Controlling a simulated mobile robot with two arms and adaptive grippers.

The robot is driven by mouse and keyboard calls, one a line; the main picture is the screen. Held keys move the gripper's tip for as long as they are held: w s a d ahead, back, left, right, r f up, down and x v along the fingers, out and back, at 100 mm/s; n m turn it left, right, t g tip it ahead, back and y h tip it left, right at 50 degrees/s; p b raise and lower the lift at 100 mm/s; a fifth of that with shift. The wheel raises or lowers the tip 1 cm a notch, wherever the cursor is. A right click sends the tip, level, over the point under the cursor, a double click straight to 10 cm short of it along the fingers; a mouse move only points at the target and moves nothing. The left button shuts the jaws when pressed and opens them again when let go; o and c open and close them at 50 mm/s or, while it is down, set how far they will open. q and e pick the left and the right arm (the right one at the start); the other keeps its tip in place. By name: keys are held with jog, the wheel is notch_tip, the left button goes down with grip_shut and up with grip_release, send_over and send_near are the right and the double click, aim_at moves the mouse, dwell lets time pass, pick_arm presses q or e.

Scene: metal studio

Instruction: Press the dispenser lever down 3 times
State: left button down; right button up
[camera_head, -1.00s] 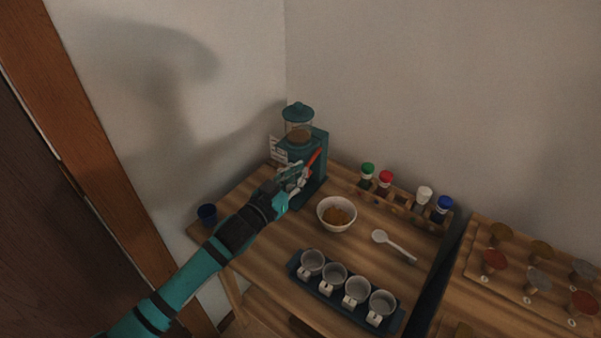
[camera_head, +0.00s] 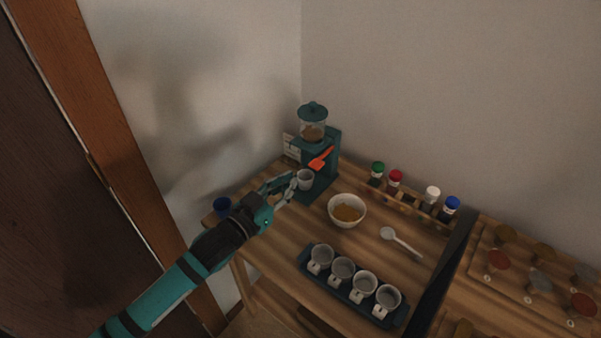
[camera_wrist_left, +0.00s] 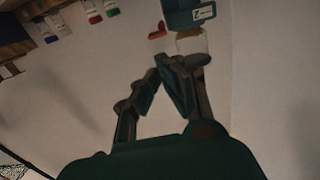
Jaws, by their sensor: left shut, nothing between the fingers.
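The teal dispenser (camera_head: 325,176) stands at the back left of the table, with a clear hopper (camera_head: 312,130) holding brown contents. Its red-orange lever (camera_head: 321,158) sticks out in front, slanting down slightly. A grey cup (camera_head: 304,180) stands under it. My left gripper (camera_head: 292,188) is shut and empty, in front of the cup, below and apart from the lever; whether it touches the cup I cannot tell. In the left wrist view the closed fingertips (camera_wrist_left: 166,68) show below the lever (camera_wrist_left: 157,31) and the dispenser (camera_wrist_left: 188,16). My right gripper is not in view.
A bowl (camera_head: 347,222) with brown contents and a white spoon (camera_head: 401,241) lie to the right. A tray (camera_head: 349,297) of several cups is in front. A rack holds capped jars (camera_head: 395,181) behind.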

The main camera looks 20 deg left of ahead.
pick_arm(q)
jog(key=shift+v, duration=1)
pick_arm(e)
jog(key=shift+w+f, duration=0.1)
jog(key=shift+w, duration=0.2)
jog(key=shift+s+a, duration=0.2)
